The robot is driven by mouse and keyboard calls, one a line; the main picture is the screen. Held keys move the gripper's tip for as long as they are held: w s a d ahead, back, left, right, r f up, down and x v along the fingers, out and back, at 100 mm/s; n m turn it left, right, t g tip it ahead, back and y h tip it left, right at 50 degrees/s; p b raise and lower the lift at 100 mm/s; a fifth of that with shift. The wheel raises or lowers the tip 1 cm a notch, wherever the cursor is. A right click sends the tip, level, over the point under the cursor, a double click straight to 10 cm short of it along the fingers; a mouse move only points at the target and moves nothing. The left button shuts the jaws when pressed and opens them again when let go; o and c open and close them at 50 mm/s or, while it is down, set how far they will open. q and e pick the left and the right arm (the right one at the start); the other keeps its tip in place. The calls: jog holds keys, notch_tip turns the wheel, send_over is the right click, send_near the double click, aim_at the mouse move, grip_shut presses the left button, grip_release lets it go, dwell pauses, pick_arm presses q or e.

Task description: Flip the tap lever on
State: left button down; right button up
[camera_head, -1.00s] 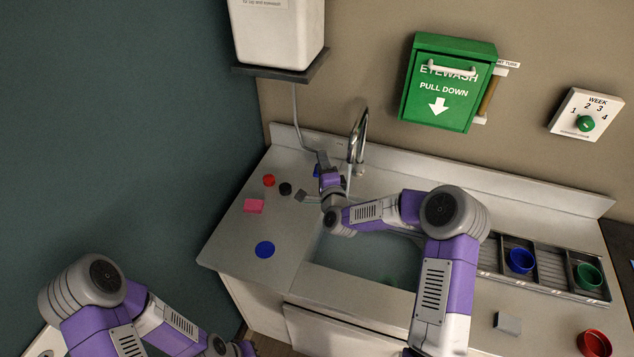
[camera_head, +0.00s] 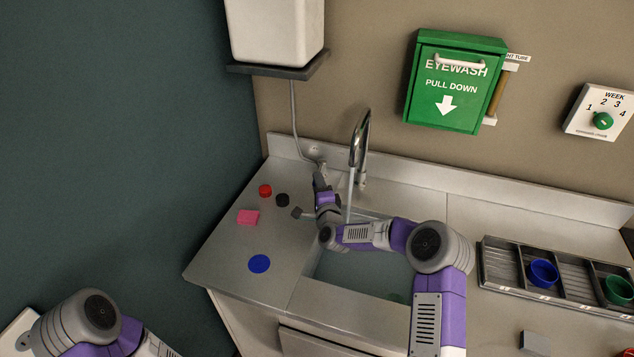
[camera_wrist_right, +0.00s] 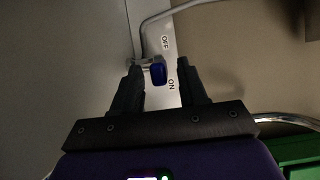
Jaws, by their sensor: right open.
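The chrome tap (camera_head: 361,140) stands at the back of the sink, and a thin pale streak runs down below its spout. The tap's blue lever (camera_wrist_right: 158,73) shows in the right wrist view, between the OFF and ON labels on a pale plate. My right gripper (camera_wrist_right: 160,82) is open, with the lever between its fingertips and nearer the left finger. I cannot tell whether they touch. In the head view my right gripper (camera_head: 319,172) is by the backsplash left of the tap and hides the lever. My left gripper is out of view.
A red cap (camera_head: 265,190), black cap (camera_head: 282,200), pink block (camera_head: 248,217) and blue disc (camera_head: 259,264) lie left of the sink (camera_head: 350,274). A white tank (camera_head: 275,30) hangs above. A divided tray (camera_head: 510,268) with cups is at right.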

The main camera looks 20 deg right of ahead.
jog(key=shift+w, duration=1.1)
grip_shut()
jog(key=shift+d, duration=0.1)
